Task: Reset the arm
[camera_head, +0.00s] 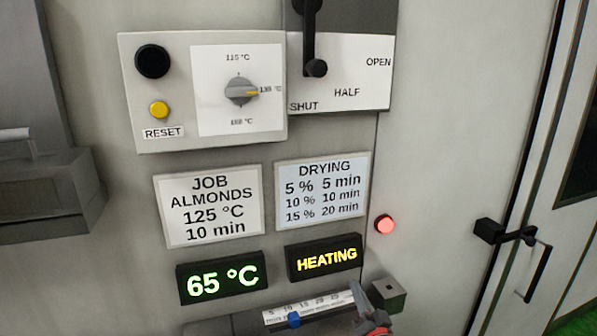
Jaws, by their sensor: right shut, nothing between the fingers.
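My right gripper (366,305) shows at the bottom edge, grey and red, with its fingers together and nothing seen between them. It is beside the timer scale (310,307) and a small dark box (386,294); whether it touches either I cannot tell. Most of the right arm is out of the picture. My left gripper is not in view.
The control box (210,140) has a black button (153,61), a yellow RESET button (158,109) and a dial (240,92) pointing right. A black lever (314,45) hangs near SHUT. Displays read 65 °C (222,281) and HEATING (325,258). A red lamp (384,224) glows.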

